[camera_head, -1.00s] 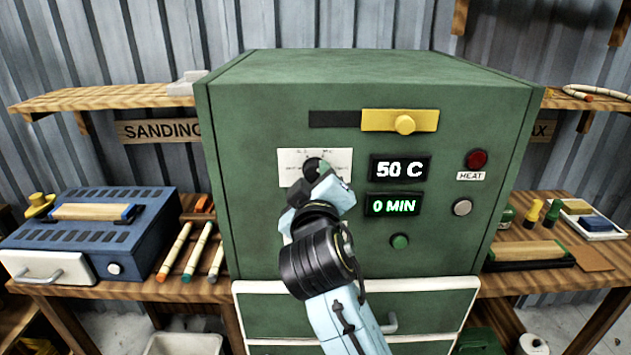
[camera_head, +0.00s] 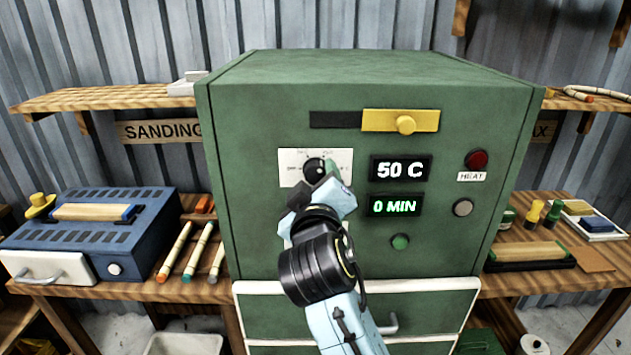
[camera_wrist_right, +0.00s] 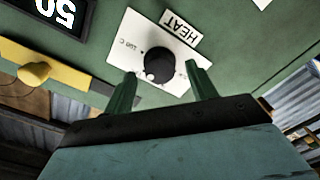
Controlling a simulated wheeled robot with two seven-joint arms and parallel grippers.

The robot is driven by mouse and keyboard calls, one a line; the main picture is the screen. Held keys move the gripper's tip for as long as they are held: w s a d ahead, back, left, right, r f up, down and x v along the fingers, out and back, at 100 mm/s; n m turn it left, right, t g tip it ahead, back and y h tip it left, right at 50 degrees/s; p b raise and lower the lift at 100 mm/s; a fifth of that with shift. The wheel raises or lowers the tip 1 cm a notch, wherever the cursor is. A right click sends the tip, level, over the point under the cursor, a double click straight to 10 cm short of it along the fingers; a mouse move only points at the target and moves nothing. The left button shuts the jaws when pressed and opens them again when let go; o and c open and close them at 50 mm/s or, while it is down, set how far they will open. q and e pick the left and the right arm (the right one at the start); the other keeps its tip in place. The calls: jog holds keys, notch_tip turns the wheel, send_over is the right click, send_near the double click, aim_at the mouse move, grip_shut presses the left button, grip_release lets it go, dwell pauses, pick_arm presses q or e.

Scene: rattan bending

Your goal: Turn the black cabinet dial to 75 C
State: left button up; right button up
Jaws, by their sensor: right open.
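The black dial (camera_head: 314,168) sits on a white plate (camera_head: 343,157) on the front of the green cabinet (camera_head: 270,230). The temperature display (camera_head: 400,169) beside it reads 50 C. My right gripper (camera_head: 321,178) is in front of the dial, its body covering the lower part of the plate. In the right wrist view the dial (camera_wrist_right: 159,64) lies just beyond and between the two green fingertips of the open gripper (camera_wrist_right: 161,82). A gap shows on both sides, and I see no contact. My left gripper is not in view.
A second display (camera_head: 394,205) reads 0 MIN. A yellow slider (camera_head: 404,123) sits above the displays. Drawers lie below. Benches flank the cabinet.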

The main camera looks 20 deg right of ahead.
jog(key=b+v, duration=0.1)
jog(key=v, duration=1.1)
jog(key=shift+s, duration=0.3)
jog(key=shift+a, duration=0.15)
